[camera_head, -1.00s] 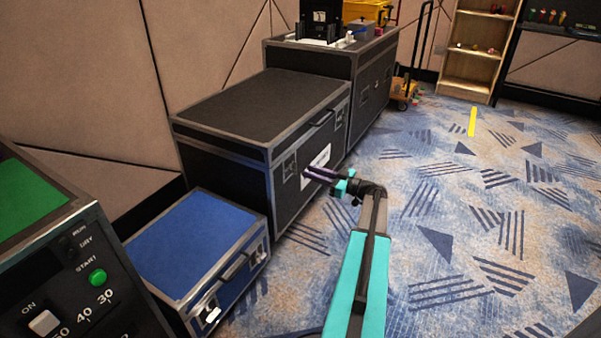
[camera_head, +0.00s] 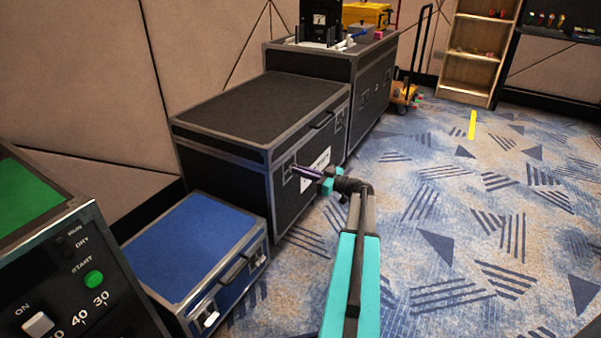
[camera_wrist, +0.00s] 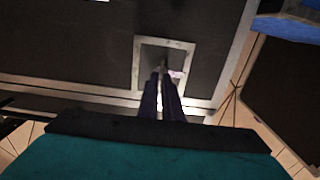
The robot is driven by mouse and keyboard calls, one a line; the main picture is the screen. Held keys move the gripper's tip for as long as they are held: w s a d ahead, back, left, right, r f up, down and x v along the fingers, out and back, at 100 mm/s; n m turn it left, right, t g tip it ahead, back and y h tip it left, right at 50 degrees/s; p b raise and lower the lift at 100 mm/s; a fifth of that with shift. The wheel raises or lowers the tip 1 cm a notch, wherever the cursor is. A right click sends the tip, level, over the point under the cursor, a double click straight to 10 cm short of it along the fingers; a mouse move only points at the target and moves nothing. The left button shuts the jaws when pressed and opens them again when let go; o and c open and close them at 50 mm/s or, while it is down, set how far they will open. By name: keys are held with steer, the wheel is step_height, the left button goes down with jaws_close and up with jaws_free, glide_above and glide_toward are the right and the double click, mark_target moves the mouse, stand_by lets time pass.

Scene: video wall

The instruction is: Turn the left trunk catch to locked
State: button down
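The black trunk (camera_head: 255,112) with silver edges stands against the wall in the head view. Its left catch (camera_head: 287,172) is a framed recess on the front face; in the wrist view the square silver frame of the catch (camera_wrist: 185,45) is ahead of me. My gripper (camera_head: 295,169) has its two long purple fingers at the catch. In the wrist view the fingertips (camera_wrist: 164,76) are close together inside the frame, with a thin bright strip between them. They hide much of the catch's moving part, so I cannot tell its angle or whether it is gripped.
A blue case (camera_head: 190,240) stands in front of the trunk, and a control panel (camera_head: 75,275) is at lower left. A taller black case (camera_head: 372,85) stands behind the trunk. The patterned carpet (camera_head: 450,220) is open at right.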

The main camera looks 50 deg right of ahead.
stand_by(0.3)
steer(key=shift+m, duration=0.4)
steer(key=shift+d+f+m+p, duration=0.1)
steer(key=shift+m+p, duration=1.65)
steer(key=shift+m, duration=1.1)
steer(key=shift+d+f+m+p, duration=0.1)
steer(key=shift+m+p, duration=1.7)
steer(key=shift+m, duration=1.1)
steer(key=shift+d+f+m+p, duration=0.1)
steer(key=shift+m+p, duration=1.65)
steer(key=shift+m, duration=1.1)
steer(key=shift+a, duration=0.1)
